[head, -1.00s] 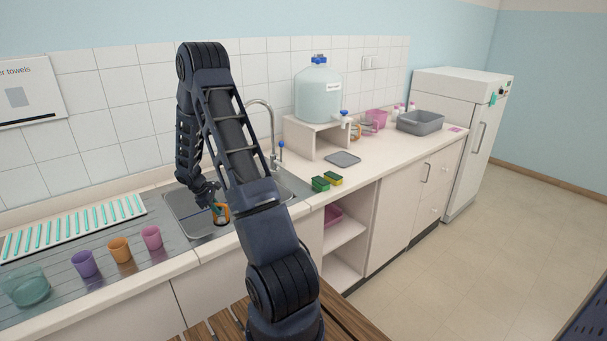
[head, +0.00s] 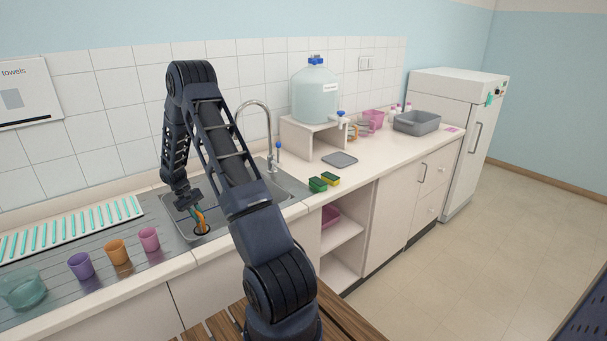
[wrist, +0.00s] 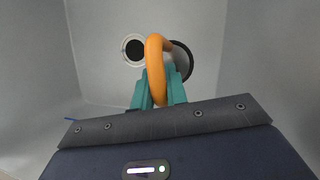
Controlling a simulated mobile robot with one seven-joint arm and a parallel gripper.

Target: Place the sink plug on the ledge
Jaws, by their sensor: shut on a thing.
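The sink plug's orange looped handle (wrist: 155,60) rises between the teal fingertips of my gripper (wrist: 158,95) in the wrist view. My gripper is shut on it. Part of a dark round rim shows behind the handle, and the pale-ringed drain hole (wrist: 133,48) lies uncovered beside it to the left. In the head view my gripper (head: 194,209) points down into the left part of the steel sink (head: 291,184), with the orange handle (head: 201,222) and a dark ring below it. The plug's exact height above the sink floor is unclear. I cannot clearly single out the ledge.
A tap (head: 268,135) stands behind the sink. Purple (head: 80,265), orange (head: 117,251) and pink (head: 149,239) cups and a teal glass bowl (head: 23,288) stand on the drainboard, before a rack of slides (head: 70,228). Sponges (head: 318,184) lie right of the sink.

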